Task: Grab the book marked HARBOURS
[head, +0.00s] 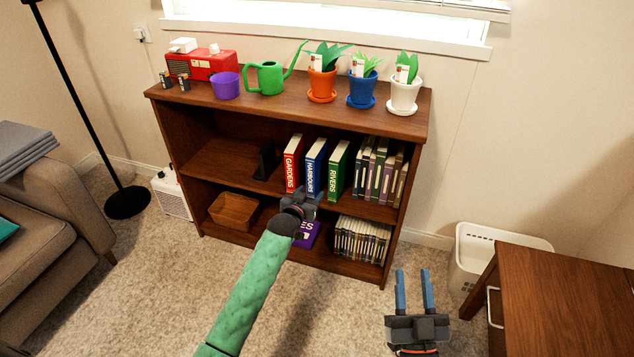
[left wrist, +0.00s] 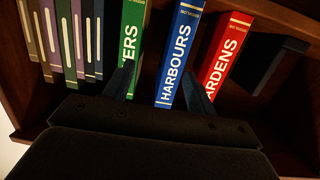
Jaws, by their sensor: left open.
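The blue book marked HARBOURS (head: 316,165) stands upright on the middle shelf, between the red GARDENS book (head: 293,163) and the green RIVERS book (head: 338,170). My left gripper (head: 308,193) is open and empty at the lower front of these books. In the left wrist view, the HARBOURS spine (left wrist: 179,52) lies between the two fingers. One finger overlaps the RIVERS spine (left wrist: 131,45); the other is by the gap towards GARDENS (left wrist: 226,52). Contact cannot be told. My right gripper (head: 412,272) is open and empty, low in front of the shelf's right end.
The wooden bookcase (head: 215,120) has plants, a green watering can (head: 268,79) and a red radio (head: 205,66) on top. A dark bookend (head: 266,161) stands left of GARDENS. Several thin books (head: 378,173) stand right of RIVERS. A purple book (head: 307,236) lies below.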

